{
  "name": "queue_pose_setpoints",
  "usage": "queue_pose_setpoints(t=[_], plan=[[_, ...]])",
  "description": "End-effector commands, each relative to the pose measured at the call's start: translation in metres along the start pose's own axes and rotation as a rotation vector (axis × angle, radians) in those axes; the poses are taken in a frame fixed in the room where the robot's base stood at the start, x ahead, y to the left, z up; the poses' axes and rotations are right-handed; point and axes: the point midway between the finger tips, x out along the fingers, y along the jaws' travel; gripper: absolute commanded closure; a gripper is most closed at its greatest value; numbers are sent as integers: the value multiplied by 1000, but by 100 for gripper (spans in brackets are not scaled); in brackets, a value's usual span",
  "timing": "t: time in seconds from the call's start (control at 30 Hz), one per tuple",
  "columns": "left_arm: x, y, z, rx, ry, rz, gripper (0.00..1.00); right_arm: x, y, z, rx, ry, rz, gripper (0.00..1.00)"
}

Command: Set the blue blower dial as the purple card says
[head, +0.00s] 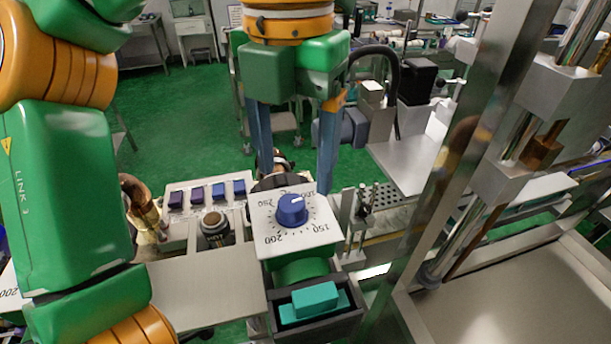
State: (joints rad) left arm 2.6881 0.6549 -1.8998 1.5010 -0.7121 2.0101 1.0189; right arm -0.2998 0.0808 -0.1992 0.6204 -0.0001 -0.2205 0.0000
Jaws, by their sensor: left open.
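The blue blower dial (292,211) sits on a white scale plate (272,226) with printed numbers 100, 150, 200 and 250, seen upside down. Its white pointer mark faces the far side, slightly right, towards the 100. My left gripper (295,182) hangs over the far side of the plate, its two blue fingers wide apart and empty. The fingers are on either side of the dial's far side, and I see no contact with it. I cannot make out a purple card. My right gripper is not in view.
Several small purple and blue buttons (197,195) and a dark round knob (214,226) are left of the dial. A teal block (315,299) lies in a dark tray in front. A metal frame (480,150) stands to the right. My left arm covers the left side.

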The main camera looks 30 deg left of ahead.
Motion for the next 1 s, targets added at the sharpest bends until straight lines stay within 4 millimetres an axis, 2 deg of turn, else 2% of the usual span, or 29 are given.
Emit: queue_pose_setpoints(t=[0.1, 0.3, 0.67, 0.77, 0.93, 1.0], plan=[[22, 0, 0, 5, 9, 0, 29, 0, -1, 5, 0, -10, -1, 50], [42, 0, 0, 1, 4, 1, 29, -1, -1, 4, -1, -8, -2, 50], [47, 0, 0, -2, -1, 0, 29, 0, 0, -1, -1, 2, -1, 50], [47, 0, 0, -1, -1, 0, 53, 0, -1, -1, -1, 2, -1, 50], [47, 0, 0, -1, -1, 0, 99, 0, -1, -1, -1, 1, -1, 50], [47, 0, 0, -1, -1, 0, 100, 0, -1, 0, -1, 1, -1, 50]])
